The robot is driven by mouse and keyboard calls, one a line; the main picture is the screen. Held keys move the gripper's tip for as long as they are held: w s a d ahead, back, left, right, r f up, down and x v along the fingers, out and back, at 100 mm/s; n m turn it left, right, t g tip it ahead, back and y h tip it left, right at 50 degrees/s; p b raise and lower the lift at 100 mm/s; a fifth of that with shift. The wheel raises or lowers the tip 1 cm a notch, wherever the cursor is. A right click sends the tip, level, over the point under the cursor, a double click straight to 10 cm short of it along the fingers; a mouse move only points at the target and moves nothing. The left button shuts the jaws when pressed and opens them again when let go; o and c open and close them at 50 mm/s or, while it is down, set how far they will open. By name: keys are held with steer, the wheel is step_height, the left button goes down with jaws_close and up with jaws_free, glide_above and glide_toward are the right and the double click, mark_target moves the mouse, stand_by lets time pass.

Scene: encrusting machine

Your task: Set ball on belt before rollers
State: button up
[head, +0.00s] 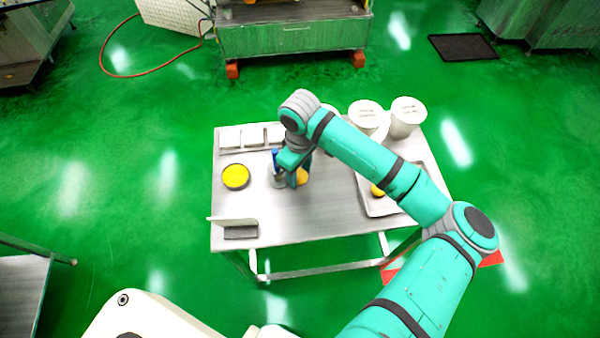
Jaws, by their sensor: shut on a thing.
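My gripper (291,176) is low over the metal table, left of its middle. It is shut on an orange-yellow ball (302,176), which shows at the right side of the fingers; the fingers and wrist hide part of it. Another yellow ball (377,190) lies in a shallow tray (381,208) at the table's right, partly behind my arm. No belt or rollers can be made out clearly. A grey machine base (292,38) on orange feet stands at the top of the picture, its upper part cut off.
On the metal table (310,222) are a round dish of yellow stuff (235,176), white containers (252,137), a blue-topped item (275,156) close by the gripper, white tubs (407,117) and an upright plate (233,221). Green floor is open between table and machine. A red hose (102,62) lies upper left.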

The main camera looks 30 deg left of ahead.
steer(key=shift+f, duration=0.2)
steer(key=o, duration=1.2)
steer(key=shift+r, duration=0.1)
